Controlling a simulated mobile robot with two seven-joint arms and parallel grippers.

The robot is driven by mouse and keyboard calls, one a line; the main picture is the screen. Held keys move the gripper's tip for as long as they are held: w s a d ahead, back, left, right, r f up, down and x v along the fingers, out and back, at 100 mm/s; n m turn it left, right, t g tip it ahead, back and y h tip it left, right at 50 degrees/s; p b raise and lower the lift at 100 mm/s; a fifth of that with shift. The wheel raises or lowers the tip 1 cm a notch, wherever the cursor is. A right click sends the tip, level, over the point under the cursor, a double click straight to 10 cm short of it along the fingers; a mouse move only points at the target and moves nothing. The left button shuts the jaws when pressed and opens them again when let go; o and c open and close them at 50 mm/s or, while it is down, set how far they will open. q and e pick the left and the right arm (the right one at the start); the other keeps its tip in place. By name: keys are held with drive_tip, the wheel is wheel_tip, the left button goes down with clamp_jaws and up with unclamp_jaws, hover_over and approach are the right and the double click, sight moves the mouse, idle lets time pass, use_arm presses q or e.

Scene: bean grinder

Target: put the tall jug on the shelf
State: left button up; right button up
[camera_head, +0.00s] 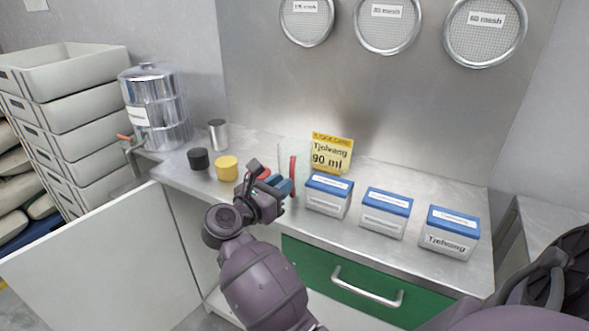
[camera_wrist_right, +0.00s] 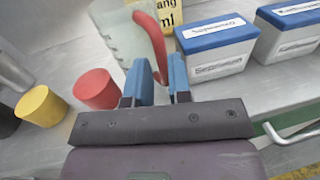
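The tall jug (camera_wrist_right: 118,32) is translucent with a red handle (camera_wrist_right: 151,40). In the head view its faint body and red handle (camera_head: 293,168) show on the steel counter, partly behind my right gripper. My right gripper (camera_head: 284,185) is at the counter's front edge, just in front of the jug. In the right wrist view its blue fingers (camera_wrist_right: 159,72) are apart, with the handle's lower end showing between them; contact cannot be told. A pale board (camera_head: 220,308) inside the open cabinet below may be the shelf. My left gripper is not in view.
Yellow (camera_head: 227,168), black (camera_head: 198,159) and red (camera_wrist_right: 96,88) cups stand left of the jug. Blue-lidded boxes (camera_head: 328,195) stand right, with a yellow card (camera_head: 331,152) behind. The white cabinet door (camera_head: 95,262) is open; the green drawer (camera_head: 325,283) is shut.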

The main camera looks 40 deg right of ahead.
drive_tip(key=shift+x, duration=2.05)
clamp_jaws()
